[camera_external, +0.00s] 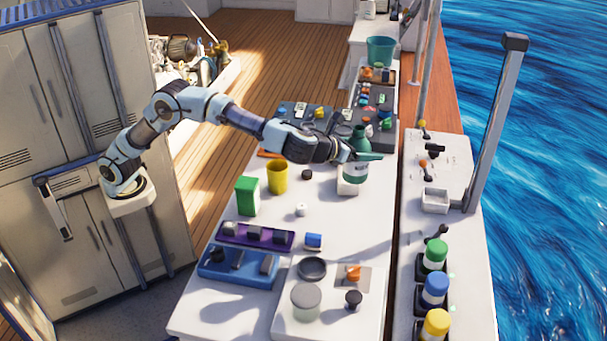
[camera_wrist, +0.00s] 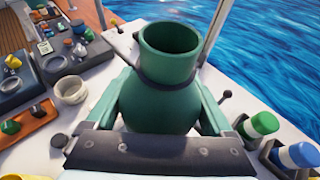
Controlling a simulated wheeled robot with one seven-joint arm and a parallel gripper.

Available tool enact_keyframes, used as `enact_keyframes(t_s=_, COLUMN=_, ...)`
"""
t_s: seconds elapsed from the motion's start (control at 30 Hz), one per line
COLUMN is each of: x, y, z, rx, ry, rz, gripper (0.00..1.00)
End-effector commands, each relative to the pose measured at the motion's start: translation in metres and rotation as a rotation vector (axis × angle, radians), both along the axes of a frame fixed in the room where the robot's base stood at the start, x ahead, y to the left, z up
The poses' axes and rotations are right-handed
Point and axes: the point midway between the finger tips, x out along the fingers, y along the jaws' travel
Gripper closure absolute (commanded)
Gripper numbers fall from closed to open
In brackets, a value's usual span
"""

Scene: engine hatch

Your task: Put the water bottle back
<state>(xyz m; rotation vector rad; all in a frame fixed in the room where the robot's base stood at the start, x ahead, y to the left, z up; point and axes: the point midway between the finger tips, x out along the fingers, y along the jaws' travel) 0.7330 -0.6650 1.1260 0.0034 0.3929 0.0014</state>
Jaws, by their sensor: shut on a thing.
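A white holder (camera_external: 347,186) shows just below and left of the bottle in the external view. I cannot tell whether the bottle touches it.
A yellow cup (camera_external: 277,177) and a green box (camera_external: 247,196) stand left of the bottle. Purple (camera_external: 256,236) and blue (camera_external: 238,266) trays lie at the front. Several capped bottles, one green-capped (camera_external: 434,254), line the right counter. The table's middle is mostly clear.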

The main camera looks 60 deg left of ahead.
Motion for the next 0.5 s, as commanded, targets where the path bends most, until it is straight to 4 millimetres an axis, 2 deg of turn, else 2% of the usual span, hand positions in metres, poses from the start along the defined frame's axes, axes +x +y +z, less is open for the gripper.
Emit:
enact_keyframes(t_s=0.13, x=0.002, y=-0.015, z=-0.006, rx=-0.001, ry=0.002, rz=-0.002, gripper=0.93)
enact_keyframes(t_s=0.2, x=0.002, y=-0.014, z=-0.02, rx=0.001, ry=0.001, rz=0.0, gripper=0.93)
enact_keyframes(t_s=0.5, x=0.002, y=-0.014, z=-0.058, rx=0.0, ry=0.001, rz=-0.002, gripper=0.93)
